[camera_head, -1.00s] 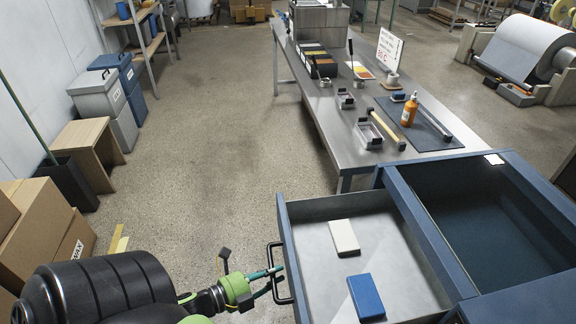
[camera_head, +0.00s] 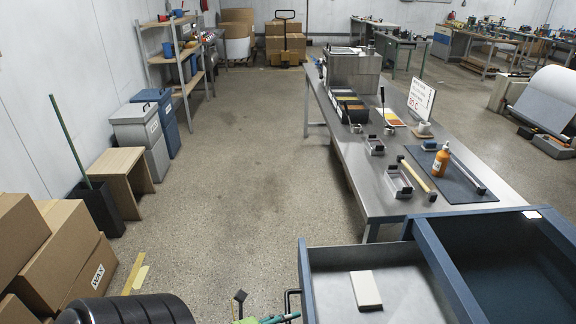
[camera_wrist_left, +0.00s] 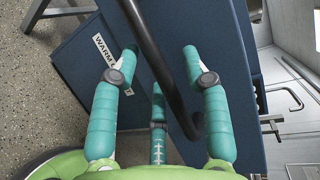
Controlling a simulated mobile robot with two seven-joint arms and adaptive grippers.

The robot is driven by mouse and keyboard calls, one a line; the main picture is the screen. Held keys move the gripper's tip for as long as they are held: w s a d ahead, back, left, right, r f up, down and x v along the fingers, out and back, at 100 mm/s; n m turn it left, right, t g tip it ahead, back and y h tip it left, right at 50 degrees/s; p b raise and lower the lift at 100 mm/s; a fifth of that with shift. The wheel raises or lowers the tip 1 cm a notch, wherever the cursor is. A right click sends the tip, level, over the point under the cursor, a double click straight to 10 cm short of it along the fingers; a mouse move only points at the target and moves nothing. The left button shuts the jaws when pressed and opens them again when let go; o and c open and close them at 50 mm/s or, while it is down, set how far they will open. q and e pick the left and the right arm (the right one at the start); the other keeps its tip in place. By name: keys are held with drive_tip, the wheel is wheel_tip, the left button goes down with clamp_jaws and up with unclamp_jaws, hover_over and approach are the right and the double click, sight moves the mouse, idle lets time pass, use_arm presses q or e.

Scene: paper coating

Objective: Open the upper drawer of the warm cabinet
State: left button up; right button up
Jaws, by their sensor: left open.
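The blue warm cabinet (camera_wrist_left: 80,62) shows in the left wrist view with a partly hidden "WARM" label. Its upper drawer (camera_head: 325,276) is pulled open in the head view, with a grey inside and a white block (camera_head: 366,290) lying in it. The drawer's dark bar handle (camera_head: 288,303) is at the drawer's left front. In the left wrist view the handle (camera_wrist_left: 152,52) runs between the teal fingers of my left gripper (camera_wrist_left: 162,54), which are spread apart. In the head view only a bit of this gripper (camera_head: 276,319) shows at the bottom edge. My right gripper is out of view.
A steel table (camera_head: 365,190) with trays, a bottle (camera_head: 441,160) and a dark mat (camera_head: 470,183) stands behind the cabinet. Cardboard boxes (camera_head: 70,255), a wooden stool (camera_head: 122,175) and grey and blue bins line the left wall. The floor between is clear.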

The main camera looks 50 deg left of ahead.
use_arm(q)
drive_tip(key=v, duration=1.1)
drive_tip(key=shift+s+a, duration=0.2)
drive_tip(key=shift+s, duration=0.2)
